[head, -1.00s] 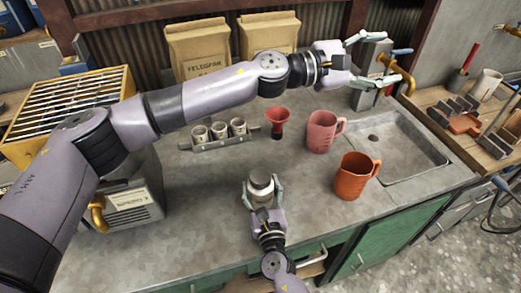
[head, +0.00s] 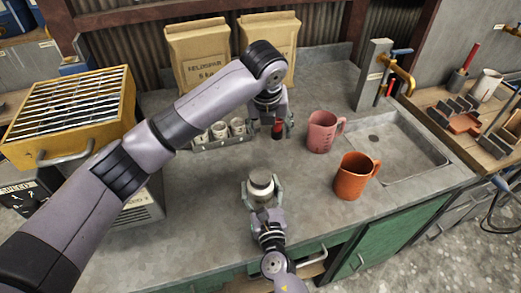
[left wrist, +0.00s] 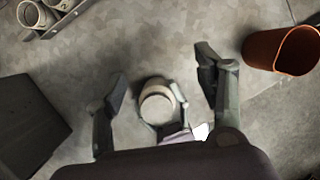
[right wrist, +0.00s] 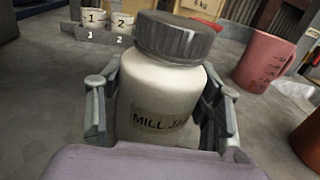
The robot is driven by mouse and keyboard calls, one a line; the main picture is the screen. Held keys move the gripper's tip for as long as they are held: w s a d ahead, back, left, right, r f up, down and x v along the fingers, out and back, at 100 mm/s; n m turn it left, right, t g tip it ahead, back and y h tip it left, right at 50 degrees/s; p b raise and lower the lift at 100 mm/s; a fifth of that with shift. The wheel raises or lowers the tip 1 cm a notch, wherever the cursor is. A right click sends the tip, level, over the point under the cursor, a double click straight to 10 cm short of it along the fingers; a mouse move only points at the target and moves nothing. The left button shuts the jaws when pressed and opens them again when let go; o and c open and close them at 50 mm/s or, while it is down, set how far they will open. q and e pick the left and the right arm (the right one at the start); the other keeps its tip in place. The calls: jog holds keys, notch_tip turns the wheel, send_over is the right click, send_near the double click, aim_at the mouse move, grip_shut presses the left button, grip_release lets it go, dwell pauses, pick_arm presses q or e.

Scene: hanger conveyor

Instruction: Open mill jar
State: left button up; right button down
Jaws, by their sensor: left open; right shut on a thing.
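The mill jar (head: 261,197) is a white jar with a grey lid (right wrist: 175,38), upright on the grey counter. Its label shows in the right wrist view (right wrist: 155,122). My right gripper (right wrist: 160,105) is shut on the jar's body from both sides, and the lid stands clear above its fingers. My left gripper (head: 273,131) is open and empty, pointing down. In the left wrist view the jar (left wrist: 157,103) lies below, between the spread left fingers, apart from them. In the head view the left gripper partly hides the red funnel.
A red funnel (head: 278,129) and a rack of numbered cups (head: 210,143) stand behind. A pink jug (head: 320,133) and an orange mug (head: 352,178) stand to the right, before the sink (head: 400,150). Paper sacks (head: 198,50) line the back.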

aim_at(260, 175)
pick_arm(q)
jog(key=s+g, duration=0.1)
jog(key=s, duration=0.1)
jog(key=s+a+f+g, duration=0.1)
jog(key=s, duration=0.1)
jog(key=s+a+g+y, duration=0.1)
jog(key=s, duration=0.2)
jog(key=shift+a+f+m+g, duration=0.1)
jog(key=shift+f+m+g, duration=0.1)
jog(key=shift+m+g, duration=0.1)
jog(key=shift+f, duration=3.9)
jog(key=shift+c, duration=0.5)
